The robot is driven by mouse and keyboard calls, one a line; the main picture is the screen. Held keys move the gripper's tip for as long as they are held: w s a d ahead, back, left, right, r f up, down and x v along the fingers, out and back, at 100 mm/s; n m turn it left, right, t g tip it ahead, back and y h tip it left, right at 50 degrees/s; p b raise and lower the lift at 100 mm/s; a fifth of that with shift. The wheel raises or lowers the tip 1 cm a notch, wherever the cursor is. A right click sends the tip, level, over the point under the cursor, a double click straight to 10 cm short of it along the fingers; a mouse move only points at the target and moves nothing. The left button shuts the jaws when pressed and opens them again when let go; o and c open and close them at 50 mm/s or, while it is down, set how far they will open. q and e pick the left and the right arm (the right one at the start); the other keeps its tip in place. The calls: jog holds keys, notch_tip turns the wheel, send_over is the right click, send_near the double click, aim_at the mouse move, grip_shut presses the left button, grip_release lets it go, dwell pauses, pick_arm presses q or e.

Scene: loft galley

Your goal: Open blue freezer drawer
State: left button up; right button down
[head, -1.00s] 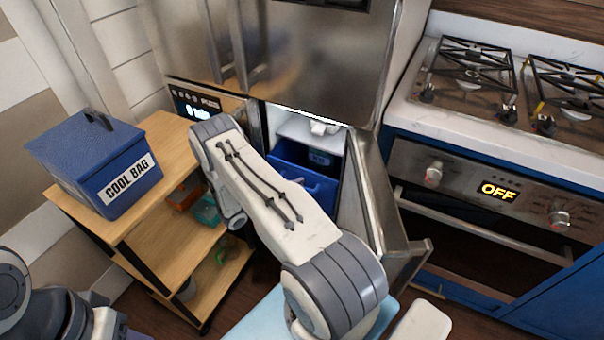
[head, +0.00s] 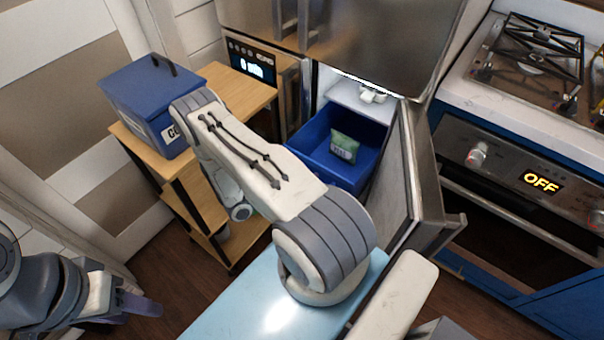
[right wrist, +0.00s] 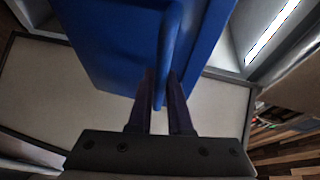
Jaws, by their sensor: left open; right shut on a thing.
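The blue freezer drawer (head: 317,149) is pulled out of the lower freezer compartment in the head view, with a green packet (head: 343,147) lying inside it. In the right wrist view the drawer front (right wrist: 112,45) fills the upper middle, with its blue vertical-looking handle (right wrist: 170,35) in front. My right gripper (right wrist: 163,90) is shut on that handle, one dark purple finger on each side. In the head view my right arm hides this gripper and part of the drawer front. My left gripper (head: 142,305) is open and empty at the lower left, well away from the drawer.
The freezer door (head: 408,175) stands open right of the drawer, near the oven (head: 510,200). Wooden floor (head: 175,300) is clear at the lower left.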

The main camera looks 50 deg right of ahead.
pick_arm(q)
jog(key=shift+a+r, duration=0.1)
jog(key=shift+a, duration=0.25)
pick_arm(e)
jog(key=shift+a, duration=0.5)
jog(key=c, duration=1.1)
grip_release()
pick_arm(q)
jog(key=shift+f+b, duration=0.55)
pick_arm(e)
jog(key=v, duration=1)
jog(key=shift+w+a+r, duration=0.1)
jog(key=shift+w+a, duration=0.05)
jog(key=shift+a, duration=0.05)
